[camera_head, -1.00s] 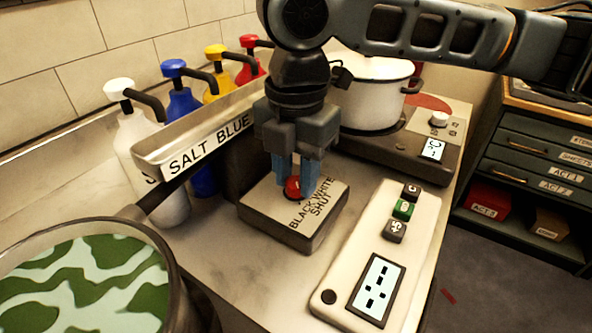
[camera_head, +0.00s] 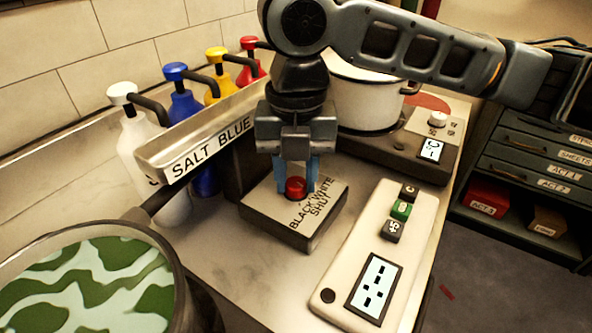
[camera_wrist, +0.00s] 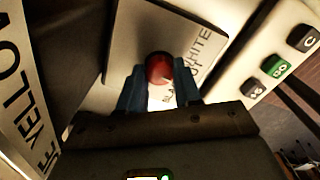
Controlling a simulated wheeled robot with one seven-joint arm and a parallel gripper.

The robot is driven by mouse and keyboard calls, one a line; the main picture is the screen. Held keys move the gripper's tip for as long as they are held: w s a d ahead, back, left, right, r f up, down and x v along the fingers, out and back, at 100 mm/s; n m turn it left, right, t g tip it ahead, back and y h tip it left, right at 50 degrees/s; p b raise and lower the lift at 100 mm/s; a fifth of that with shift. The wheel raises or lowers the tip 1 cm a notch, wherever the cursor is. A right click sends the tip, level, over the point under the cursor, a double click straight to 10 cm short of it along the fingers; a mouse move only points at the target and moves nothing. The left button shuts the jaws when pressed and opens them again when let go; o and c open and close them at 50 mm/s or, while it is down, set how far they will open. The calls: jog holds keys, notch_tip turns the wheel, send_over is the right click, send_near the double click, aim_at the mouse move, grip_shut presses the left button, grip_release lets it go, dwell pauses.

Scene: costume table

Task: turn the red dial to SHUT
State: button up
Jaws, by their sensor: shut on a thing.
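The red dial (camera_head: 295,188) sits on top of a grey box (camera_head: 262,213) lettered BLACK, WHITE and SHUT on its upper face. My gripper (camera_head: 297,180) points down over the box, its blue fingers on either side of the dial. It is shut on the dial. In the wrist view the red dial (camera_wrist: 159,69) shows between the blue fingertips. Part of the lettering is hidden by the fingers there, and I cannot tell which word the dial points to.
A trough (camera_head: 190,150) lettered SALT BLUE and several pump bottles stand at the left. A white control panel (camera_head: 345,262) with buttons is at the right. A pot (camera_head: 368,103) stands on a hotplate behind. A pot of green-patterned liquid (camera_head: 178,290) is at front left.

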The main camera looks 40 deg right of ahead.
aim_at(296, 182)
jog(key=shift+n, duration=1.2)
jog(key=o, duration=1)
jog(key=shift+o, duration=0.2)
jog(key=shift+r, duration=0.1)
notch_tip(296, 182, up, 8)
jog(key=shift+f, duration=0.2)
